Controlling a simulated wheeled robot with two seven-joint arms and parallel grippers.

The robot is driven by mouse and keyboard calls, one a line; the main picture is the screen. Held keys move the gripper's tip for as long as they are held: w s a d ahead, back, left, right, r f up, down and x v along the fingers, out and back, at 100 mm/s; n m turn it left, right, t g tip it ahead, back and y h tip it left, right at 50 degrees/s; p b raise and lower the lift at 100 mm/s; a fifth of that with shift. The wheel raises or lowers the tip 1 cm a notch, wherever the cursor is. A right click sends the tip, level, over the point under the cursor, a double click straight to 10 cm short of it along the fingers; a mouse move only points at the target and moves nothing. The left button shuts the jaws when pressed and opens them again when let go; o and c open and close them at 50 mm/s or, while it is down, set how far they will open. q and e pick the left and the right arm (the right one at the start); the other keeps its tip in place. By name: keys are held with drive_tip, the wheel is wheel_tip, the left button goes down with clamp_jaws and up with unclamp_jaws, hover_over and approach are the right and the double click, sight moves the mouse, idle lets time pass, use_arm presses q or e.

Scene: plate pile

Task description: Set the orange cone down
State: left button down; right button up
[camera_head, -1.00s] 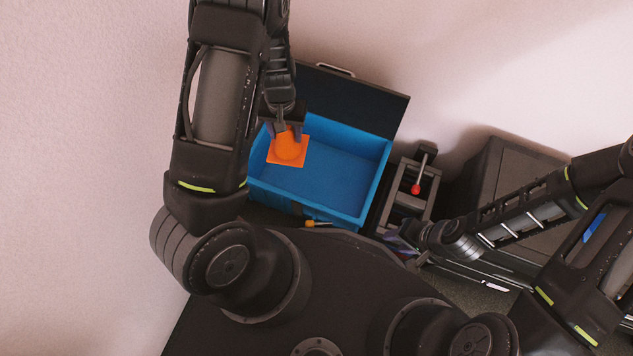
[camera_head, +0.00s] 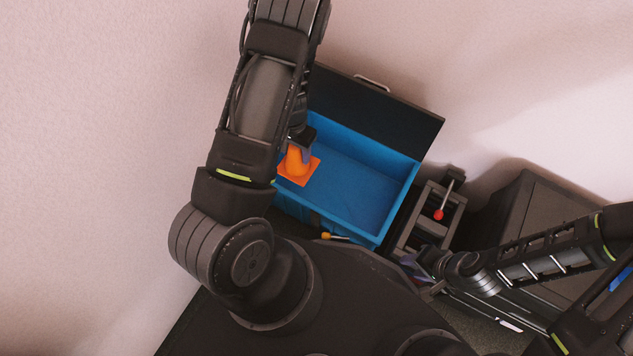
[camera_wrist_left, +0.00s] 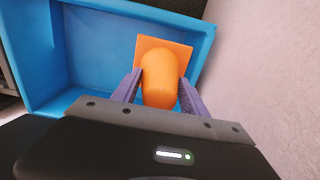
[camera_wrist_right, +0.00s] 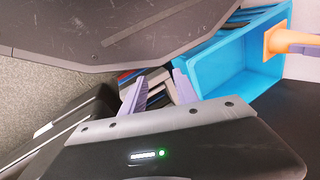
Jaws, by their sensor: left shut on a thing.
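The orange cone (camera_head: 297,163) with its square base is at the left end of the blue box (camera_head: 395,205) in the head view. My left gripper (camera_head: 303,148) is shut on the cone's body, which fills the space between the fingers in the left wrist view (camera_wrist_left: 160,82). The cone looks tilted, and I cannot tell if its base touches the box. In the right wrist view the cone (camera_wrist_right: 273,40) shows at the box's upper right corner. My right gripper (camera_wrist_right: 157,92) is open and empty, away from the cone.
The box's dark lid (camera_head: 380,115) stands open behind it. A dark frame with a red-knobbed lever (camera_head: 439,214) is right of the box. A dark cabinet (camera_head: 510,215) stands further right. An orange-ended tool (camera_head: 327,236) lies by the box's front. The box's middle looks clear.

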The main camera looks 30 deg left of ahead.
use_arm(q)
wheel_tip(320, 180, down, 12)
drive_tip(key=b, duration=0.4)
drive_tip(key=shift+f+b, duration=0.85)
drive_tip(key=shift+f, duration=1.35)
drive_tip(key=shift+f, duration=0.1)
drive_tip(key=c, duration=0.6)
unclamp_jaws()
